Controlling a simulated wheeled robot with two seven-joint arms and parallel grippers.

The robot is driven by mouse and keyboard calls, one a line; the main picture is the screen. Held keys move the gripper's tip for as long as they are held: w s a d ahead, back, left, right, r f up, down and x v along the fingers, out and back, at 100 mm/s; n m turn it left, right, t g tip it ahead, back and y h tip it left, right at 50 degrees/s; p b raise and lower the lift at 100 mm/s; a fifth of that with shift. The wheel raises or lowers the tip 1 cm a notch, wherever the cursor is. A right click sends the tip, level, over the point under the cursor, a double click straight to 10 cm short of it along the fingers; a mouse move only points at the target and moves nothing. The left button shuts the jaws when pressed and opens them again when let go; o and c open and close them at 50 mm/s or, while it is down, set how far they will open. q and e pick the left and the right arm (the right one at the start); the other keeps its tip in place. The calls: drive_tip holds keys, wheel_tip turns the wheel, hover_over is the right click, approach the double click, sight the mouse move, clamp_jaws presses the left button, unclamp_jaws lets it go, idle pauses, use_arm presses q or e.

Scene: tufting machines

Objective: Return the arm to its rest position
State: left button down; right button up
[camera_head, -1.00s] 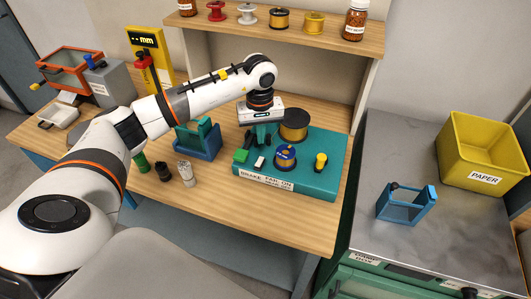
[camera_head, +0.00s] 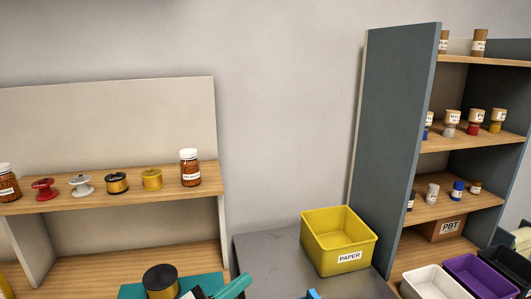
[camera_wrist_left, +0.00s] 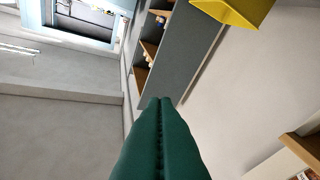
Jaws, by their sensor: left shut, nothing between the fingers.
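The dark green fingers of my left gripper (camera_head: 236,287) poke in at the bottom edge of the head view, in front of the grey-topped surface. In the left wrist view the two green fingers (camera_wrist_left: 160,103) lie together, shut with nothing between them, away from any surface. Most of the left arm is below the head view.
A yellow PAPER bin (camera_head: 340,268) stands on the grey worktop (camera_head: 262,262). A tall shelf unit (camera_head: 388,130) is at right.

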use_arm(q)
drive_tip(key=a+f+n+t+y, duration=0.25)
drive_tip(key=a+n+y, duration=0.35)
drive_tip(key=n, duration=0.5)
drive_tip(key=a+f+n+t+y, duration=0.2)
drive_tip(key=a+n+t+y, duration=0.2)
drive_tip(key=n+y, duration=0.5)
drive_tip(key=s+a+f+n+g+y, duration=0.3)
drive_tip(key=s+a+f+n+g, duration=0.2)
drive_tip(key=f+n, duration=0.45)
drive_tip(key=s+f+n+g+h, duration=0.1)
drive_tip(key=s+f+n+g, duration=0.4)
drive_tip(key=s, duration=0.5)
drive_tip(key=s+f+n+g, duration=0.5)
drive_tip(key=s+n+g, duration=0.1)
drive_tip(key=s, duration=0.4)
wheel_tip(320, 180, down, 25)
drive_tip(key=s+a+f+g+b, duration=0.1)
drive_tip(key=s+a+f+g, duration=0.1)
drive_tip(key=s+f, duration=1.5)
drive_tip(key=shift+a+f+m, duration=0.35)
drive_tip(key=shift+a+f, duration=0.15)
drive_tip(key=shift+a, duration=0.05)
